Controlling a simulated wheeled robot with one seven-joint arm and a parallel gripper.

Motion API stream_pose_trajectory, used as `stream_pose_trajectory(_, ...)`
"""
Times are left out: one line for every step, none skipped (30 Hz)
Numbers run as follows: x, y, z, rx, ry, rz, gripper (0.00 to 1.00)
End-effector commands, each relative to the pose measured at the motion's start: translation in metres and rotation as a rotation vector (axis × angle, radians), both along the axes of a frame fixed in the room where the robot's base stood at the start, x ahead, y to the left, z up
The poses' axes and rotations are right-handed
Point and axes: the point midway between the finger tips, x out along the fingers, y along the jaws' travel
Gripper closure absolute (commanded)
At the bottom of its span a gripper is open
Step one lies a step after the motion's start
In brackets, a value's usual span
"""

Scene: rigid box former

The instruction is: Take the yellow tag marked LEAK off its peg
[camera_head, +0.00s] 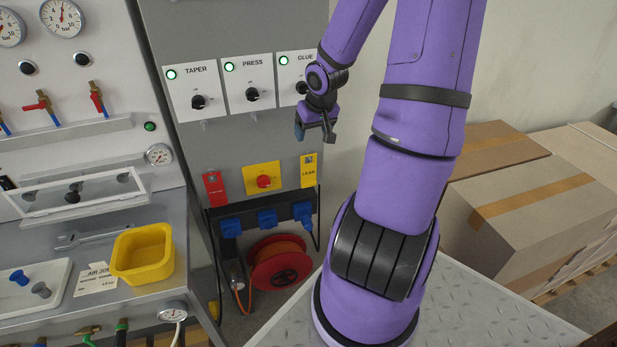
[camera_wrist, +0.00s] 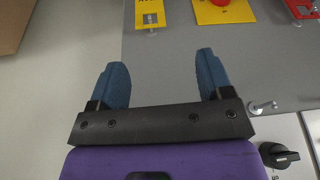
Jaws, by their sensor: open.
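The yellow tag marked LEAK (camera_head: 308,171) hangs on the grey cabinet front, right of the yellow switch plate, in the head view. In the wrist view the yellow tag (camera_wrist: 150,14) is at the top edge, partly cut off, and appears upside down. My gripper (camera_head: 315,133) is in front of the cabinet, above the tag and apart from it. In the wrist view my gripper (camera_wrist: 160,80) has its two blue fingers wide apart with nothing between them.
Blue sockets (camera_head: 267,217) sit below. The GLUE panel (camera_head: 297,76) with its black knob is close beside my gripper. Cardboard boxes (camera_head: 545,195) stand at the right.

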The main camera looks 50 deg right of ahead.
Motion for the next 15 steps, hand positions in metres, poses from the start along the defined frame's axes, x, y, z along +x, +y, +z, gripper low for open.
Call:
stream_pose_trajectory(-0.003,-0.010,-0.010,0.037,-0.029,-0.023,0.27)
stream_pose_trajectory(-0.003,-0.014,-0.015,0.055,-0.048,-0.034,0.27)
stream_pose_trajectory(-0.004,-0.019,-0.020,0.077,-0.074,-0.046,0.27)
stream_pose_trajectory(-0.004,-0.023,-0.023,0.092,-0.094,-0.055,0.27)
stream_pose_trajectory(-0.005,-0.026,-0.025,0.105,-0.113,-0.062,0.27)
stream_pose_trajectory(-0.005,-0.031,-0.029,0.123,-0.137,-0.075,0.27)
stream_pose_trajectory(-0.005,-0.033,-0.031,0.135,-0.154,-0.082,0.27)
stream_pose_trajectory(-0.006,-0.036,-0.032,0.144,-0.169,-0.088,0.27)
stream_pose_trajectory(-0.006,-0.039,-0.034,0.157,-0.189,-0.096,0.27)
stream_pose_trajectory(-0.006,-0.040,-0.034,0.163,-0.202,-0.101,0.27)
stream_pose_trajectory(-0.006,-0.042,-0.035,0.169,-0.212,-0.105,0.27)
stream_pose_trajectory(-0.007,-0.044,-0.036,0.176,-0.224,-0.110,0.27)
stream_pose_trajectory(-0.006,-0.045,-0.036,0.180,-0.231,-0.113,0.27)
stream_pose_trajectory(-0.006,-0.046,-0.036,0.182,-0.236,-0.114,0.27)
stream_pose_trajectory(-0.006,-0.046,-0.037,0.184,-0.241,-0.116,0.27)
